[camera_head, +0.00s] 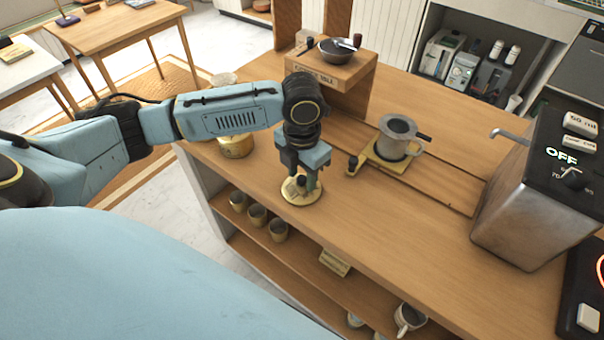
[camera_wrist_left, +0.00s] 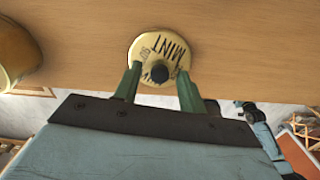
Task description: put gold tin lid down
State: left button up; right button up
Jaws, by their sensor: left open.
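The gold tin lid (camera_head: 301,198) lies flat on the wooden counter near its front edge. In the left wrist view the lid (camera_wrist_left: 148,50) is round and gold, with dark lettering that includes "MINT" and a dark knob (camera_wrist_left: 151,72) in the middle. My left gripper (camera_head: 303,185) points down over the lid. Its green fingers (camera_wrist_left: 156,82) are open, one on each side of the knob, with gaps visible. The gold tin (camera_head: 235,146) stands on the counter to the left of the lid, partly hidden behind my left arm. My right gripper is not in view.
A dripper on a scale (camera_head: 396,140) stands right of the lid. A wooden box with a dark bowl (camera_head: 338,50) is at the back. A metal machine (camera_head: 530,200) stands far right. Cups (camera_head: 257,214) sit on the shelf below. The counter right of the lid is clear.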

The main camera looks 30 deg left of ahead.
aim_at(302, 178)
pick_arm(q)
notch_tip(302, 178, up, 12)
jog(key=p, duration=0.1)
jog(key=shift+f, duration=0.2)
jog(key=shift+f, duration=0.1)
dwell(0.3)
